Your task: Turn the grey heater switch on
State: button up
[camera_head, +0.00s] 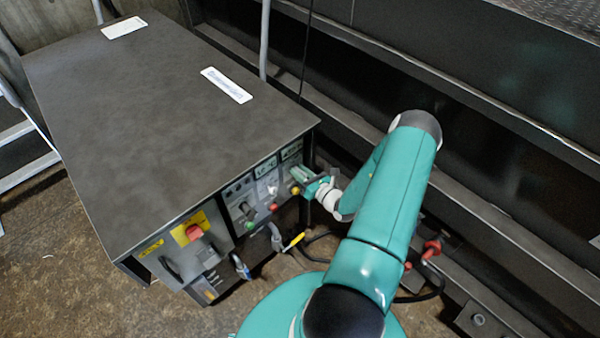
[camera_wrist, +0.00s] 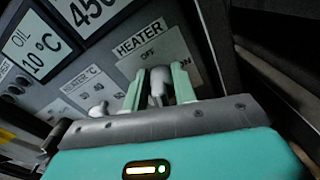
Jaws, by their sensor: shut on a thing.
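The grey heater switch (camera_wrist: 158,84) sits on a light plate (camera_wrist: 150,48) marked HEATER, with OFF above it and ON to its lower right, in the wrist view. My gripper (camera_wrist: 158,82) has its two green fingers on either side of the switch knob and is shut on it. The knob looks roughly upright, toward OFF; its exact turn is partly hidden by the fingers. In the head view my gripper (camera_head: 308,182) is at the right end of the control panel, and the switch is hidden there.
The control cabinet (camera_head: 150,110) has a red knob on a yellow plate (camera_head: 194,230), green, red and yellow buttons (camera_head: 273,207), and plugs (camera_head: 240,267) below. An OIL display (camera_wrist: 38,58) is left of the switch. A dark steel wall (camera_head: 450,90) stands close on the right.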

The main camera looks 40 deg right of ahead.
jog(key=m, duration=0.7)
jog(key=shift+d+f, duration=0.15)
jog(key=shift+d, duration=0.15)
jog(key=m, duration=0.4)
jog(key=shift+d+f+m, duration=0.1)
jog(key=shift+f+m, duration=0.1)
jog(key=shift+m, duration=0.2)
jog(key=shift+f+m, duration=0.1)
jog(key=shift+m, duration=1.1)
jog(key=o, duration=0.7)
jog(key=shift+c, duration=0.2)
jog(key=shift+s, duration=0.1)
jog(key=s, duration=1.3)
jog(key=shift+s+d, duration=0.15)
jog(key=shift+s, duration=0.2)
